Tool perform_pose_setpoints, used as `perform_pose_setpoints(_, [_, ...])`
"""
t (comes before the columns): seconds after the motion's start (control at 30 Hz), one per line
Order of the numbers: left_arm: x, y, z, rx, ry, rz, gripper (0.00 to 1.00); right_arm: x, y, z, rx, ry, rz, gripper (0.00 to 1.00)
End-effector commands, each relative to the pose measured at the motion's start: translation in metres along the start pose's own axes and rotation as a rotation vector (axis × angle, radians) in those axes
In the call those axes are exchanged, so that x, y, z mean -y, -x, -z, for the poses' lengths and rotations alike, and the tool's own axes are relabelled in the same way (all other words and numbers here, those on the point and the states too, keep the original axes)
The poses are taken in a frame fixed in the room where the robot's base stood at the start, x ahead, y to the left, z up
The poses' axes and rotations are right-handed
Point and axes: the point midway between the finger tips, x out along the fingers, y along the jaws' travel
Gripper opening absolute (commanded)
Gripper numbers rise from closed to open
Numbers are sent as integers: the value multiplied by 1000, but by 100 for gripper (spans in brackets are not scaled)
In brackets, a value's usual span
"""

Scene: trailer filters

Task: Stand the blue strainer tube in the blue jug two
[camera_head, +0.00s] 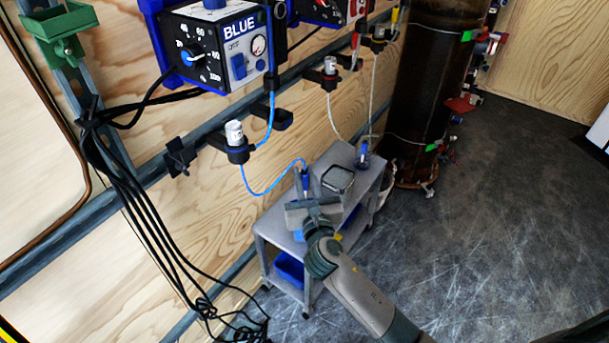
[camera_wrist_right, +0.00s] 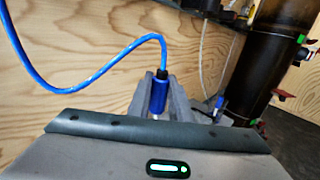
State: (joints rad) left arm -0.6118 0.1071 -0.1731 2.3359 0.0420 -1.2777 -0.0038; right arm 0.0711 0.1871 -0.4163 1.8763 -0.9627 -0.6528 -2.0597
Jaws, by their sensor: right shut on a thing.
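My right gripper (camera_head: 305,193) is over the grey cart and is shut on the blue strainer tube (camera_wrist_right: 158,98). The tube hangs roughly upright between the two grey fingers (camera_wrist_right: 156,97), with its black top above them. A blue hose runs from this top to the left. In the head view the tube's top (camera_head: 305,176) shows just beyond the gripper, and its lower end is hidden. A blue patch (camera_head: 299,236) shows below my gripper, mostly hidden; I cannot tell if it is blue jug two. My left gripper is not in view.
The grey cart (camera_head: 270,237) stands along the wooden wall. A grey square container (camera_head: 338,180) and a small blue item (camera_head: 364,154) are on it. A blue bin (camera_head: 290,268) sits lower. The blue pump box (camera_head: 222,48) and hanging black cables (camera_head: 150,225) are left. Floor at right is clear.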

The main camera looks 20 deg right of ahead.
Motion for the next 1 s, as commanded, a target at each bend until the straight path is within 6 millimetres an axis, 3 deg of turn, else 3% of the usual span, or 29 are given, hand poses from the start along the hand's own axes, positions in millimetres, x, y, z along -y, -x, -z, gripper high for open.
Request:
perform_pose_setpoints(0.4, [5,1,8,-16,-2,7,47,0,0,0,1,0,0,0])
perform_pose_setpoints(1.0, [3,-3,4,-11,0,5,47,0,0,7,0,0,0,0])
